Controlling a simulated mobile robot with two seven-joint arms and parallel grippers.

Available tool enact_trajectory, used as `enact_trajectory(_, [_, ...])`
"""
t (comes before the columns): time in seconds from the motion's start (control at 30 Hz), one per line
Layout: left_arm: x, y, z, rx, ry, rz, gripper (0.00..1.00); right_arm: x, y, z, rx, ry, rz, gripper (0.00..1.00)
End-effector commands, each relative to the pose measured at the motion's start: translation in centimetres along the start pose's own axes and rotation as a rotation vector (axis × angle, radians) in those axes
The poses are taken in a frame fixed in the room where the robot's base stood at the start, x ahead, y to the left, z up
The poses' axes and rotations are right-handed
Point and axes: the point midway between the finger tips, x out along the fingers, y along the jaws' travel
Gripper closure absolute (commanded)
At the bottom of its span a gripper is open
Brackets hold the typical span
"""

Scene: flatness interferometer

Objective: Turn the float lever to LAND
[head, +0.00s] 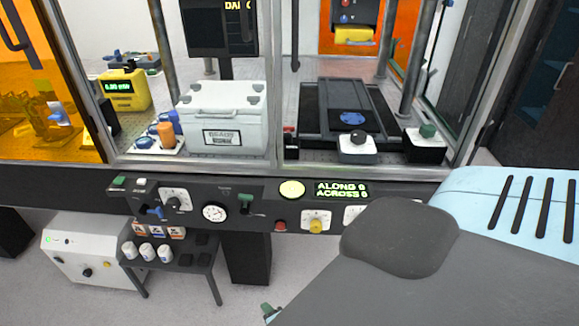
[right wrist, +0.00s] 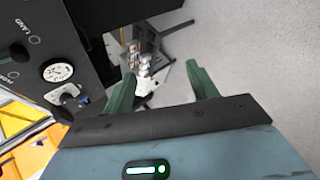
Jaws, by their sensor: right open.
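The float lever (head: 246,201) is a small green-handled lever on the dark front panel, right of the round white gauge, in the head view. In the right wrist view, a dark knob (right wrist: 18,53) beside the LAND lettering appears to be its handle, cut by the left edge. I cannot tell its exact setting. My right gripper (right wrist: 160,72) is open and empty, its two green fingers apart over the floor, to the right of the panel. In the head view only a green fingertip (head: 267,309) shows at the bottom. My left gripper is out of view.
The panel also carries the gauge (head: 214,212), a yellow knob (head: 316,226), a red button (head: 280,226) and a green display (head: 341,190). A low stand with white cups (head: 147,251) is below. My right arm hides the panel's right part. Floor before the lever is clear.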

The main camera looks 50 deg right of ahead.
Motion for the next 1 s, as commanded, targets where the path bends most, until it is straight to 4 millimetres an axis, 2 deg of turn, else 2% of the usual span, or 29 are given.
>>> enact_trajectory(0.2, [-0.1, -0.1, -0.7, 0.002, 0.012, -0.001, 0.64, -2.1, -3.1, 0.0, 0.245, 0.079, -0.065, 0.42])
enact_trajectory(0.43, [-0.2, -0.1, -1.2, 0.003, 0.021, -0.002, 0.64, -4.2, -5.3, -0.1, 0.47, 0.135, -0.124, 0.42])
enact_trajectory(0.63, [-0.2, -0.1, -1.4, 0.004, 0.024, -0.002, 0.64, -5.0, -6.1, -0.1, 0.562, 0.155, -0.148, 0.42])
enact_trajectory(1.0, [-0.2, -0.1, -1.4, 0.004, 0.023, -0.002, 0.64, -5.0, -6.2, -0.1, 0.572, 0.157, -0.15, 0.42])
